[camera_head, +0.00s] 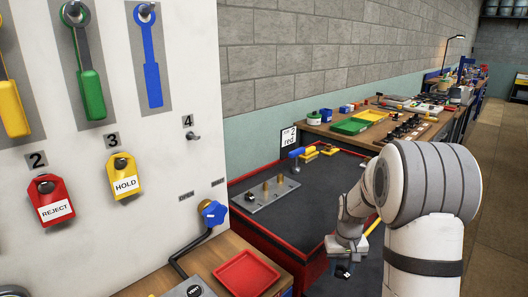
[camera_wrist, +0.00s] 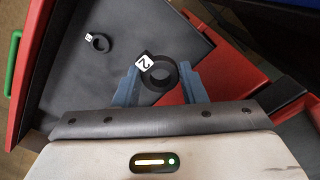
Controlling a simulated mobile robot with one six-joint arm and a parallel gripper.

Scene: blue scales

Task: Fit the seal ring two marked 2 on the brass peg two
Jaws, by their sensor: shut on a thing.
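A black seal ring with a white tag marked 2 (camera_wrist: 173,75) sits between the two blue-grey fingers of my gripper (camera_wrist: 160,70), which is shut on it. In the head view my gripper (camera_head: 345,256) hangs low at the right of the red-edged bench, with the dark ring and its white tag (camera_head: 343,272) at its tip. Brass pegs (camera_head: 266,189) stand upright on a grey plate (camera_head: 262,203) on the dark bench top, to the left of and apart from my gripper. Any numbers on the pegs are too small to read.
Another small tagged black ring (camera_wrist: 99,44) lies on a dark surface with a red edge in the wrist view. A black tagged piece (camera_head: 250,196) is at the plate's left end. A blue-handled tool (camera_head: 296,153) is behind the pegs. A white tool panel (camera_head: 150,190) rises at left.

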